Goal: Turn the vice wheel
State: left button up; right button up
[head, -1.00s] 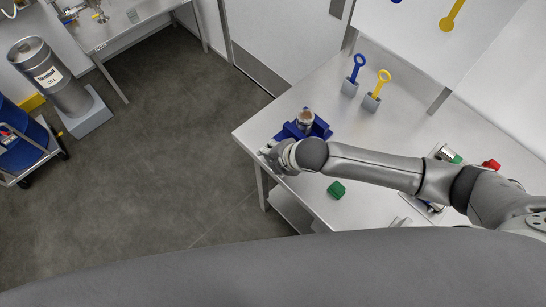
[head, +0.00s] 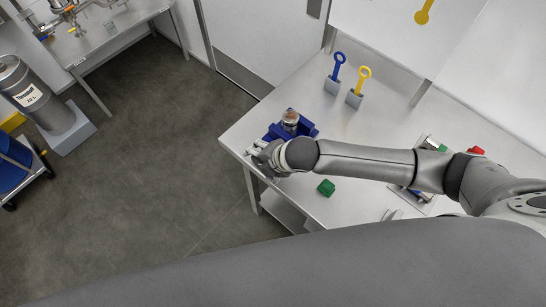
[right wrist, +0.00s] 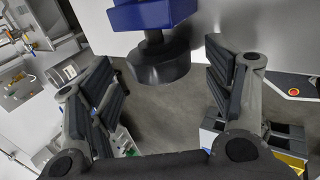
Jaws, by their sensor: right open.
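A blue vice (head: 306,128) sits near the corner of the metal table, with a brownish round part (head: 290,117) in or on it. In the right wrist view the vice body (right wrist: 155,15) is at the top. Its black vice wheel (right wrist: 158,64) sticks out below it. My right gripper (right wrist: 160,76) is open, with one finger on each side of the wheel and visible gaps to both. In the head view my right gripper (head: 266,160) is at the vice's near side, partly hidden by my wrist. The wheel is hidden there. My left gripper is not in view.
A green block (head: 326,188) lies on the table (head: 370,125) near my forearm. Blue (head: 337,72) and yellow (head: 361,80) ring-handled tools stand in grey holders behind. A red object (head: 476,151) is at the right. A steel tank (head: 30,92) stands on the floor left.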

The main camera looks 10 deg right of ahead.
jog(key=v, duration=1)
jog(key=shift+r, duration=0.2)
jog(key=shift+d+f, duration=0.1)
